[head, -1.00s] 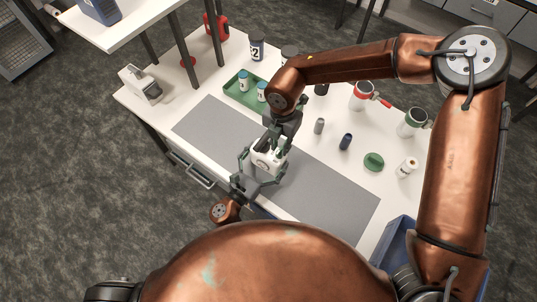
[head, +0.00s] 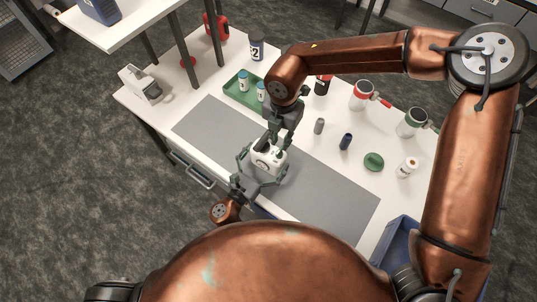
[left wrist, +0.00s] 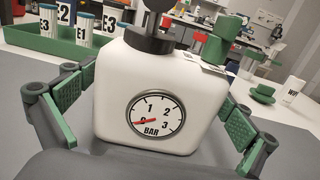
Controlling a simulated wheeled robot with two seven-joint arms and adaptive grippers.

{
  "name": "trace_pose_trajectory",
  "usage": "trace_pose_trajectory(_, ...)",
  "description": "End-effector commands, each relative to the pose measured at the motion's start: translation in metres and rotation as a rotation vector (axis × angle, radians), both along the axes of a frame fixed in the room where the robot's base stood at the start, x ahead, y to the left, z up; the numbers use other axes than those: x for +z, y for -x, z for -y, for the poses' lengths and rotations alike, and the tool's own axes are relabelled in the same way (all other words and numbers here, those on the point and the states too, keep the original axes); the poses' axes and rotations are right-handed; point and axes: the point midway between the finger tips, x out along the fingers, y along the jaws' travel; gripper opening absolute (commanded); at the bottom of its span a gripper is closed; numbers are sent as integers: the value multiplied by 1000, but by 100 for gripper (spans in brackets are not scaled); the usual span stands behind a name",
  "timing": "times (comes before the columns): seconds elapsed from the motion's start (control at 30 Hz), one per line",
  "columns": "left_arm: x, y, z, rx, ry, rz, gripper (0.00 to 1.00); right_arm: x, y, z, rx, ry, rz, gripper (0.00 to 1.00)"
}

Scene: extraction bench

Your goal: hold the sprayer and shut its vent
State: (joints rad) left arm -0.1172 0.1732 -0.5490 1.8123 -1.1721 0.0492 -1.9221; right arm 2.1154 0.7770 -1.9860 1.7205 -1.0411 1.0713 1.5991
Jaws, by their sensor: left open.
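The sprayer is a white tank (left wrist: 118,95) with a black collar on top and a round gauge; the red needle is at about 0. In the head view the sprayer (head: 266,160) stands upright on the grey mat. My left gripper (head: 262,168) is open, its fingers on either side of the tank; in the left wrist view the green finger pads show apart from it. My right gripper (head: 274,142) hangs from above over the sprayer's top; its fingertips are too small to read.
A green tray (head: 238,97) with labelled bottles stands behind the mat (head: 330,195). A blue bin (head: 397,240) is at the front right.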

Motion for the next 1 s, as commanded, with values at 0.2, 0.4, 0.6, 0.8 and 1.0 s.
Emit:
trace_pose_trajectory(0.2, -1, 17, -12, 2, 0, -4, 100, 0, 0, 0, 0, 0, 0, 19)
trace_pose_trajectory(0.4, -1, 51, -34, 3, 1, -4, 100, 0, 0, 0, 0, 0, 0, 19)
trace_pose_trajectory(0.6, -1, 81, -54, 3, 1, -4, 100, 0, 0, 0, 0, 0, 0, 19)
trace_pose_trajectory(0.8, 0, 97, -64, 1, 1, -2, 100, 0, 0, 0, 0, 0, 0, 19)
trace_pose_trajectory(1.0, 0, 100, -66, 0, 0, 0, 100, 0, 0, 0, 0, 0, 0, 19)
